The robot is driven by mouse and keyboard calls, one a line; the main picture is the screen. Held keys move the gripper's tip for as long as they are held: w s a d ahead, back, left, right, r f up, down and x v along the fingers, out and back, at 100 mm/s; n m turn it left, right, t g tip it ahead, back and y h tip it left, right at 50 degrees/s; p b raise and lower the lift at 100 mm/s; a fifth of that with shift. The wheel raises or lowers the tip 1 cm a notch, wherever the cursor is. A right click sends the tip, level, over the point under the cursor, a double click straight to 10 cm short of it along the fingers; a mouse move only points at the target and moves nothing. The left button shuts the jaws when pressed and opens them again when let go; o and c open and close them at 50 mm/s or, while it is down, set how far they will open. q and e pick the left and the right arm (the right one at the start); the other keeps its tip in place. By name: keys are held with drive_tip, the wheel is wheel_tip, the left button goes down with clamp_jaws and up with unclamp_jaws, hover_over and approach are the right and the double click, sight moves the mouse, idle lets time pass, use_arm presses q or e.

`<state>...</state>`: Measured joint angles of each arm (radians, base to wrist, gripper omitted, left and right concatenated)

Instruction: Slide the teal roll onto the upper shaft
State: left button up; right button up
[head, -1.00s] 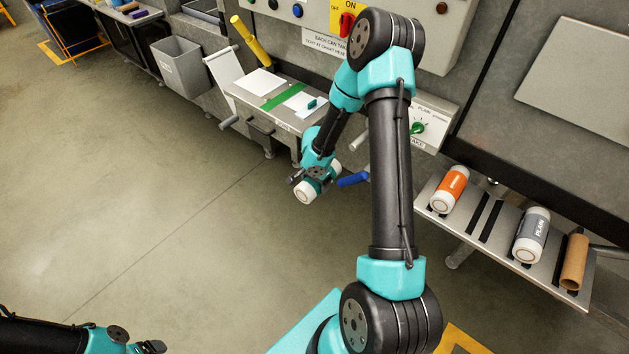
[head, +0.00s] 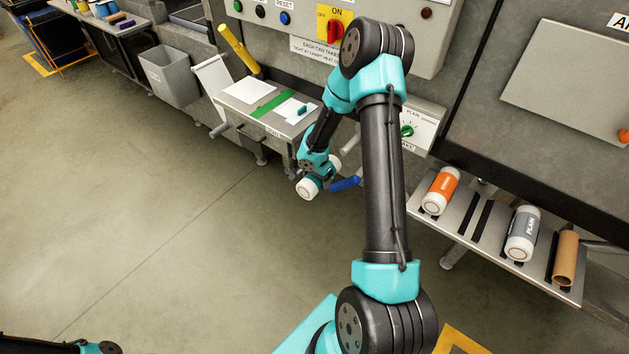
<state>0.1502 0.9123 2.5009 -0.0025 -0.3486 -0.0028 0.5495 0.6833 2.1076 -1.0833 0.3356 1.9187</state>
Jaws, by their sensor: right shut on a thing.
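The teal roll (head: 310,188), a white-ended cylinder with a teal middle, is held in my right gripper (head: 312,180) in front of the machine. The gripper is shut around its middle, and its fingers are partly hidden. The roll is tilted, with one white end toward the camera. A grey shaft (head: 350,146) sticks out of the machine above and right of the roll. A blue-ended shaft (head: 345,183) lies lower, just right of the roll. I cannot tell whether roll and blue end touch. My left gripper is out of view.
A sloped rack (head: 452,220) at right holds an orange roll (head: 440,190), a grey roll (head: 523,233) and a brown tube (head: 565,258). A small table (head: 238,111) with white sheets and a green strip stands behind left. A grey bin (head: 170,74) is further left. Open floor lies at left.

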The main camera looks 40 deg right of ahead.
drive_tip(key=shift+w+d, duration=0.5)
drive_tip(key=shift+d, duration=3.25)
drive_tip(key=shift+w+d, duration=0.5)
drive_tip(key=shift+d, duration=3.25)
drive_tip(key=shift+w+d, duration=0.5)
drive_tip(key=shift+d, duration=3.25)
drive_tip(key=o, duration=1.1)
drive_tip(key=shift+o, duration=0.2)
wheel_tip(320, 180, up, 12)
